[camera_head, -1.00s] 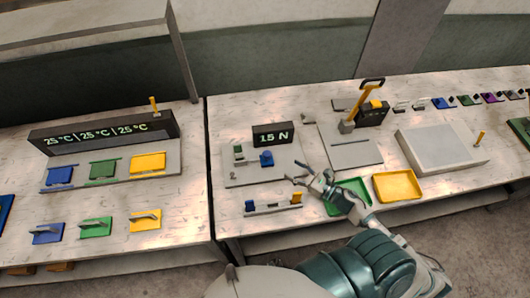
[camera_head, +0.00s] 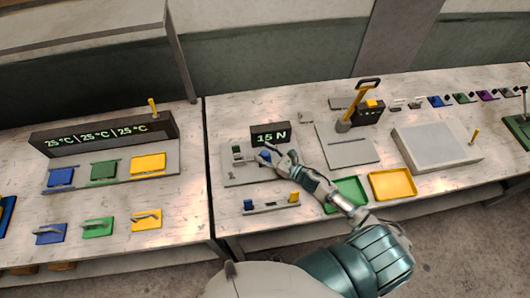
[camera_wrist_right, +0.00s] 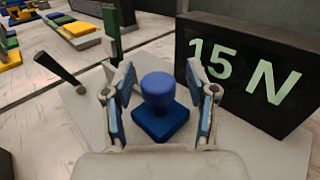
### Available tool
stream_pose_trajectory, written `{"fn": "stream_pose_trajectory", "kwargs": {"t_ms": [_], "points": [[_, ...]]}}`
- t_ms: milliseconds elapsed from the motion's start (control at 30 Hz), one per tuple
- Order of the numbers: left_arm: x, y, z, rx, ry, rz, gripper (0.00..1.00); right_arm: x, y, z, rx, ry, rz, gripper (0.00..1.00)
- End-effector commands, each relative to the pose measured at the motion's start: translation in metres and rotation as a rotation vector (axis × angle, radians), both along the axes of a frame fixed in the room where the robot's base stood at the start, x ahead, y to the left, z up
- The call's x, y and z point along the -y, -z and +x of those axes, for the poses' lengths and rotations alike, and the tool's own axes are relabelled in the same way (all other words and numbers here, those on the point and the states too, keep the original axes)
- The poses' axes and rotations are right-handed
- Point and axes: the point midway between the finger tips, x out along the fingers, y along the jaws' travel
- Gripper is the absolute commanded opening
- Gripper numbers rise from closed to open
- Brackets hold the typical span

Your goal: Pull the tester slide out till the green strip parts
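The tester is a pale plate (camera_head: 232,178) with a black display (camera_head: 269,134) reading 15 N behind it. Its blue slide block has a round blue knob (camera_wrist_right: 158,88) on a square blue base (camera_wrist_right: 161,122). My right gripper (camera_head: 272,154) is over the block. In the wrist view its two fingers stand open on either side of the knob, with gaps visible. A small green part (camera_head: 238,151) sits at the plate's left; a dark green upright piece (camera_wrist_right: 111,30) shows in the wrist view. I cannot make out a strip clearly. My left gripper is not in view.
A small rail with blue and yellow ends (camera_head: 272,203) lies in front of the tester. A green tray (camera_head: 348,194) and a yellow tray (camera_head: 392,185) are to the right. A yellow-handled lever (camera_head: 358,103) stands behind. A dark lever (camera_wrist_right: 60,70) shows at left in the wrist view.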

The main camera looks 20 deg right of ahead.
Motion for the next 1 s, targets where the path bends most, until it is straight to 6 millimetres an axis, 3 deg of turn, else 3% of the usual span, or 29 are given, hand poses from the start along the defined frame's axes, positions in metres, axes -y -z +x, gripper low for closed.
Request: {"fn": "stream_pose_trajectory", "kwargs": {"t_ms": [33, 200, 433, 733, 1000], "points": [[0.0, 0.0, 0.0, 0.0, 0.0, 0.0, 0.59, 0.0, 0.0, 0.0, 0.0, 0.0, 0.0, 0.41], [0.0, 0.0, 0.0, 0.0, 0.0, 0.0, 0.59, 0.0, 0.0, 0.0, 0.001, 0.001, -0.001, 0.0], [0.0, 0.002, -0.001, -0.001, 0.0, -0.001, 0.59, 0.004, 0.0, -0.001, 0.002, 0.003, -0.003, 0.0], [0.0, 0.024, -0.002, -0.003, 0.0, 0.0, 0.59, 0.062, 0.002, -0.015, 0.003, 0.004, -0.004, 0.0], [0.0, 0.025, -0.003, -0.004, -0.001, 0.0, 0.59, 0.073, -0.003, -0.018, 0.005, 0.003, 0.001, 0.0]]}}
